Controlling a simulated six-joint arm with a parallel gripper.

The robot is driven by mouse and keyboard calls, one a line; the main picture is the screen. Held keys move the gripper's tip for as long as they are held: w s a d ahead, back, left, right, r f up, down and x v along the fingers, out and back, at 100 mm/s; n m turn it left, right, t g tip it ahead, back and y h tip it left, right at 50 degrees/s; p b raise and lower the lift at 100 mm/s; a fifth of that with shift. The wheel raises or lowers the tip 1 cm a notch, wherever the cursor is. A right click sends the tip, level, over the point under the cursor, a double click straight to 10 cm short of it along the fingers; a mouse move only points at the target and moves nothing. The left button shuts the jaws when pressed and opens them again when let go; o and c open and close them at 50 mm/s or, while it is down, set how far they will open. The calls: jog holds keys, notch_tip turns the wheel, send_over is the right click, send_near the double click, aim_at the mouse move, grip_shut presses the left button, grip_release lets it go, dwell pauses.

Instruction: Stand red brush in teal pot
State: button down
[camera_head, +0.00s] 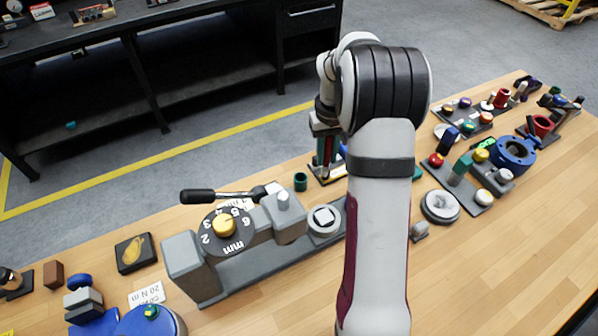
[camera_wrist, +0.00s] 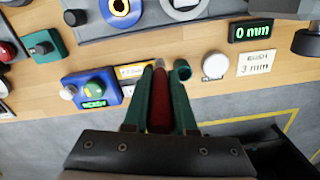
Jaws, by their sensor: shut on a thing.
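My gripper (camera_head: 326,172) points down over the bench at the middle of the head view. In the wrist view my gripper (camera_wrist: 159,78) has its green fingers shut on the red brush (camera_wrist: 160,100). The brush also shows as a thin red strip (camera_head: 328,150) between the fingers in the head view. Its lower end is hard to make out. The teal pot (camera_head: 300,181) stands on the wood, left of the gripper in the head view. In the wrist view the teal pot (camera_wrist: 183,72) lies just right of the fingertips, apart from the brush.
A grey valve actuator with a numbered dial (camera_head: 226,226) and black-handled lever (camera_head: 198,196) stands left of my arm. In the wrist view, a blue block (camera_wrist: 92,89) is left of the fingers and a white round piece (camera_wrist: 215,66) lies right of the pot.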

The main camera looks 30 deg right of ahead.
jog(key=w+a+f, duration=0.1)
jog(key=f, duration=0.1)
jog(key=w+a+f, duration=0.1)
jog(key=w+f, duration=0.1)
jog(key=f, duration=0.1)
jog(key=w+a+f, duration=0.2)
jog(key=f, duration=0.1)
jog(key=c, duration=0.7)
grip_release()
